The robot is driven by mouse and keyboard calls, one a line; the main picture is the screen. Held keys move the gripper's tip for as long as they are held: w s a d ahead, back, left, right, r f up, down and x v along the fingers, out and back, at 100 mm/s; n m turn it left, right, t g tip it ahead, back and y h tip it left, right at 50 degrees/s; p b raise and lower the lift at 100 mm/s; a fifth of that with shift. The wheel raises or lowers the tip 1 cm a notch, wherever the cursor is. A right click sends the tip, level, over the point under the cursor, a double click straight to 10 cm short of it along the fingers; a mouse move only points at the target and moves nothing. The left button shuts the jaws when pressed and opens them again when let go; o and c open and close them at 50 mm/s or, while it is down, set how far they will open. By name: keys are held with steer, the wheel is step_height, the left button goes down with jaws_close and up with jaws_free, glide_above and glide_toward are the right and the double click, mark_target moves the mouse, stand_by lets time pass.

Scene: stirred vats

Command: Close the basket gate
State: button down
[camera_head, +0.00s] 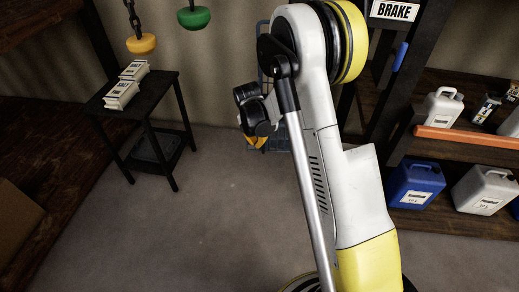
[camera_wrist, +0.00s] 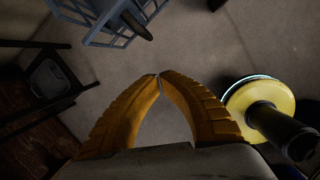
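My gripper (camera_wrist: 158,75) has two orange-yellow fingers whose tips meet with nothing between them in the wrist view. In the head view my gripper (camera_head: 257,144) is mostly hidden behind my arm, pointing down.
A black side table (camera_head: 147,99) with white packets (camera_head: 122,93) stands at left. Shelves at right hold a blue jug (camera_head: 415,186) and white jugs (camera_head: 484,190). The middle floor is clear.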

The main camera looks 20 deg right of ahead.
steer(key=w+d+f+n+b, duration=0.3)
steer(key=f+b, duration=0.3)
steer(key=f, duration=0.3)
steer(key=shift+w+d+f+n, duration=0.15)
steer(key=shift+w+f+n, duration=0.15)
steer(key=shift+w+n, duration=0.4)
steer(key=w+m, duration=0.1)
steer(key=w, duration=0.1)
steer(key=w+d+m, duration=0.1)
steer(key=w, duration=0.1)
steer(key=shift+w+d, duration=0.1)
